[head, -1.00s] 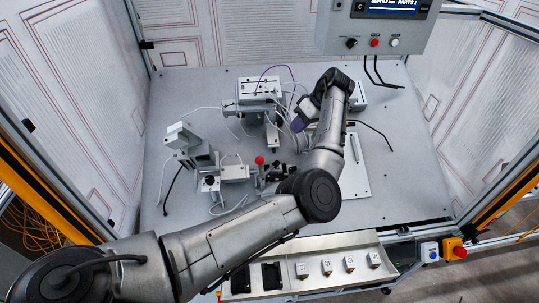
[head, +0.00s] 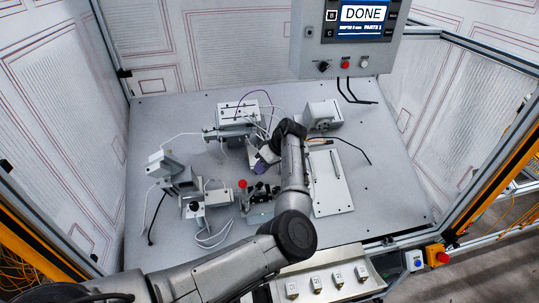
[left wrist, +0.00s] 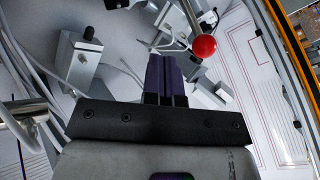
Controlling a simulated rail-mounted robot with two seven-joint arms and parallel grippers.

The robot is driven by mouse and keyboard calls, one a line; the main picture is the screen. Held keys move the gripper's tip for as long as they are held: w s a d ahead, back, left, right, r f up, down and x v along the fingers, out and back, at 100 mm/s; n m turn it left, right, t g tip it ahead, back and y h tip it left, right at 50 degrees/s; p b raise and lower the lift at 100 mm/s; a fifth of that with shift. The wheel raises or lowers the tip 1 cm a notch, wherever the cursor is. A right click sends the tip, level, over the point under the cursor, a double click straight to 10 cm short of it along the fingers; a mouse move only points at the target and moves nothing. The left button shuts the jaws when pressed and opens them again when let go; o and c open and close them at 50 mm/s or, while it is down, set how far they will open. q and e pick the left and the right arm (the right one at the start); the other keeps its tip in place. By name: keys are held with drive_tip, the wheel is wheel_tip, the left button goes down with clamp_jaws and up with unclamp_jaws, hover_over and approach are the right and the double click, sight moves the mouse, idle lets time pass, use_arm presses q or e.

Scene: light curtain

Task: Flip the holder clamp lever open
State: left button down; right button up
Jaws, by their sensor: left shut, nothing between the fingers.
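The clamp lever's red ball knob (head: 242,184) stands at the left end of the dark holder clamp (head: 262,193), near the middle of the table. My left gripper (head: 258,168), with purple fingers, is just behind and right of the knob. In the left wrist view the closed fingers (left wrist: 165,75) hold nothing. There the red knob (left wrist: 204,46) is to the right of and beyond the fingertips, with a gap between them in the picture. A thin metal rod runs beside the knob. My forearm hides part of the clamp area. My right gripper is not seen.
A grey fixture (head: 190,205) with cables stands left of the clamp. A white plate (head: 328,185) lies right of my arm. A cabled unit (head: 238,115) and a grey block (head: 322,115) stand behind. A parts tray (head: 318,280) is in front.

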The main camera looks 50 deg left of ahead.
use_arm(q)
drive_tip(key=shift+s+d+f+p, duration=0.1)
drive_tip(key=shift+s+f+p, duration=0.15)
drive_tip(key=shift+s, duration=0.4)
drive_tip(key=shift+s+d+f+p, duration=0.15)
drive_tip(key=shift+s+p, duration=0.15)
drive_tip(key=shift+s, duration=0.4)
drive_tip(key=shift+s+f+p, duration=0.2)
drive_tip(key=shift+s+p, duration=0.1)
drive_tip(key=shift+s, duration=0.35)
